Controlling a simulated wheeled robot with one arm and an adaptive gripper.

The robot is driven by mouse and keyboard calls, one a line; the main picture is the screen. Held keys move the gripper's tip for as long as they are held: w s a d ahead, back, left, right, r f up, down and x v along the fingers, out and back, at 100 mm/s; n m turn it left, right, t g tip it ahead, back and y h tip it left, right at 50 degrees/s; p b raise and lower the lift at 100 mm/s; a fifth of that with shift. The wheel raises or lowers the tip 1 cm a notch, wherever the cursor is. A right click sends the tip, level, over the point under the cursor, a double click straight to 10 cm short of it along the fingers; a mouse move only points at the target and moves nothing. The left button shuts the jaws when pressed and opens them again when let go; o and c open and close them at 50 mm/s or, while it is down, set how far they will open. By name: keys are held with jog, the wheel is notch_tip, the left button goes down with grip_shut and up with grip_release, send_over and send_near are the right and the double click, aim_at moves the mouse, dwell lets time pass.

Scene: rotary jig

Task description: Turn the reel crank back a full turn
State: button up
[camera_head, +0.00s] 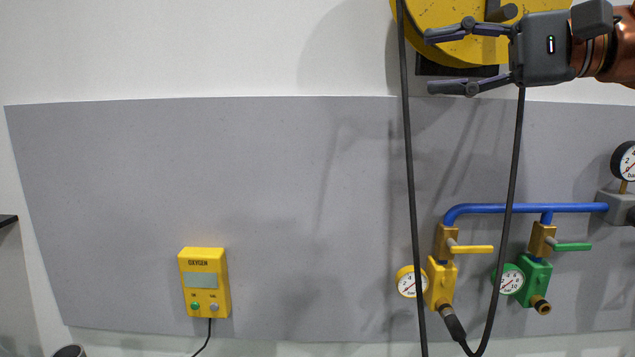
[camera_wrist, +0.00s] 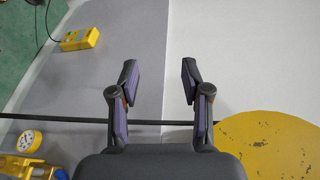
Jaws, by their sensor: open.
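The yellow reel (camera_head: 450,15) is on the wall at the top of the head view, cut off by the frame edge. A dark bar with a rounded end (camera_head: 500,11) shows on its face; it may be part of the crank. My gripper (camera_head: 432,62) overlaps the lower reel in this view, its fingers spread and pointing left. In the wrist view my gripper (camera_wrist: 159,76) is open with nothing between its fingertips. The reel's worn yellow disc (camera_wrist: 265,145) lies to the right of the fingers there. No crank handle can be made out in the wrist view.
A black hose (camera_head: 409,180) hangs from the reel and loops up from the yellow valve (camera_head: 440,283). A green valve (camera_head: 534,278), blue pipe (camera_head: 530,208) and gauges are at right. A yellow oxygen box (camera_head: 205,283) is lower left. The grey panel's middle is clear.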

jog(key=s+a+f+n+g+h, duration=0.15)
jog(key=a+f+h, duration=0.3)
jog(key=f, duration=1.05)
jog(key=s+a+f+g+h, duration=0.25)
jog(key=a+f, duration=0.35)
jog(key=f, duration=0.8)
jog(key=s+d+f+n+g+h, duration=0.1)
jog(key=s+d+f+h, duration=0.2)
jog(key=s+f, duration=0.3)
jog(key=s+d+f+n+g+h+b, duration=0.1)
jog(key=s+d+f+h, duration=0.1)
jog(key=s+d+f, duration=0.4)
jog(key=s+d+f+n+g+h, duration=0.1)
jog(key=s+d+f+h, duration=0.2)
jog(key=f, duration=1.1)
jog(key=s+d, duration=0.2)
jog(key=s, duration=0.1)
jog(key=shift+h, duration=0.3)
